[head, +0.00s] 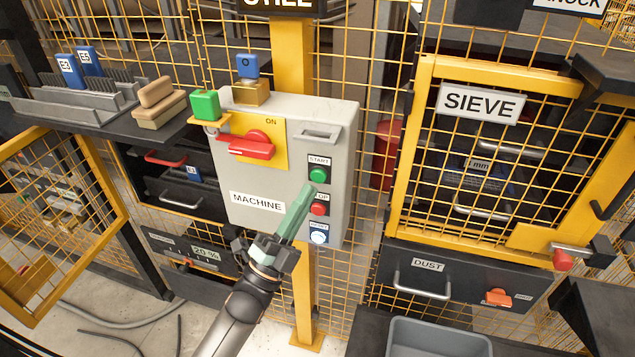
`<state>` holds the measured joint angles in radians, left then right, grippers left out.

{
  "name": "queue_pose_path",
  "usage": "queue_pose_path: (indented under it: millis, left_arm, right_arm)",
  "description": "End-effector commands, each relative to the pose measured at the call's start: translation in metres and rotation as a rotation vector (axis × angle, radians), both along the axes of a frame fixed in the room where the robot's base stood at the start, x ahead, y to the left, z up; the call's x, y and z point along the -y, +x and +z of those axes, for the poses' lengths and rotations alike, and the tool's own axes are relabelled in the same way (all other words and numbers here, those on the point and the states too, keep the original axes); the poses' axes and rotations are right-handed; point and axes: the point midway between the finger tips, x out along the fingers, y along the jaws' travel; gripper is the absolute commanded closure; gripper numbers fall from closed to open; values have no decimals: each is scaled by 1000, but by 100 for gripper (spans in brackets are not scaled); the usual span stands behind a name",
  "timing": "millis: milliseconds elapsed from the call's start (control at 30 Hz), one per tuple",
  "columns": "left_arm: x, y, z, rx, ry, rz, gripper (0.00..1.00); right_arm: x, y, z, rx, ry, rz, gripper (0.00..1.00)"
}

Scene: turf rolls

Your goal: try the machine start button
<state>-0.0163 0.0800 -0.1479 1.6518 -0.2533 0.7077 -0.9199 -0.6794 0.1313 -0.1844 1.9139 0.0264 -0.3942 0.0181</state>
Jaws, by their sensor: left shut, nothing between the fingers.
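The grey machine box (240,180) stands on a yellow post in the middle of the head view. Its green start button (317,174) is on the right side of the front, under a START label. A red button (318,209) sits below it, its label partly covered by my gripper. A pale blue-white button (319,237) is at the bottom. My left gripper (310,188) is shut and empty, its green fingertips just below and left of the start button. I cannot tell whether they touch the panel. My right gripper is out of view.
A red rotary switch (251,146) on a yellow plate is at upper left of the box, with a green padlock (205,105) beside it. The SIEVE cage door (425,130) and DUST drawer (424,285) are to the right. A grey bin (440,335) is at lower right.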

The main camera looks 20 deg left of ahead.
Motion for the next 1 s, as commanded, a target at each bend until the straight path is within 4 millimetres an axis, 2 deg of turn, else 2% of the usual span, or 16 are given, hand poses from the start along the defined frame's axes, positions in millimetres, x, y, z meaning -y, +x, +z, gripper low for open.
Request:
queue_pose_path:
  millis: [233, 1000]
  left_arm:
    - [1, 12, 0, -2, -1, 0, 100]
    - [0, 12, 0, -2, -1, 0, 100]
  right_arm:
    - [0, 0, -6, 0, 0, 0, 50]
    - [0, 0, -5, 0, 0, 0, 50]
